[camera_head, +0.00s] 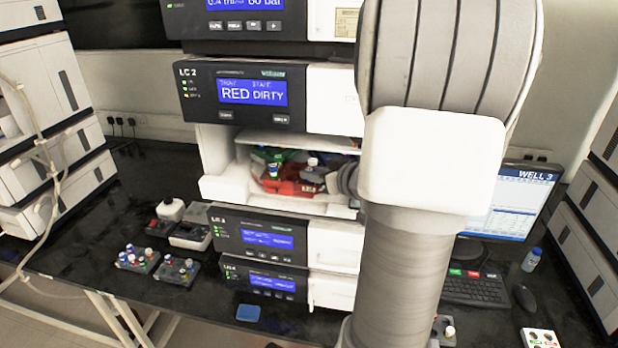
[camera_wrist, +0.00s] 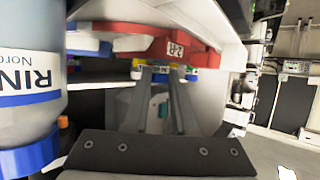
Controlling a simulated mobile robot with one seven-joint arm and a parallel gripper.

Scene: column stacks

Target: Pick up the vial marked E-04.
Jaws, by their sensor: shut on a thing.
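My gripper (camera_wrist: 164,72) reaches into the open bay of the LC 2 unit, where it also shows in the head view (camera_head: 314,174). Its two fingers are close together and shut on a small vial, mostly hidden between the fingertips. Small yellow, green and blue parts show around the tips in the wrist view. A red tray (camera_head: 284,187) lies in the bay at my gripper; its marked edge shows in the wrist view (camera_wrist: 200,48). A vial with a coloured cap (camera_head: 274,169) stands at the tray's left. I cannot read E-04 on any vial.
The bay's white walls (camera_head: 217,188) are close around my gripper. A large labelled bottle (camera_wrist: 28,90) is close at the wrist view's left. Small vial racks (camera_head: 137,258) and a blue square (camera_head: 248,313) lie on the black bench. A keyboard (camera_head: 474,289) is at right.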

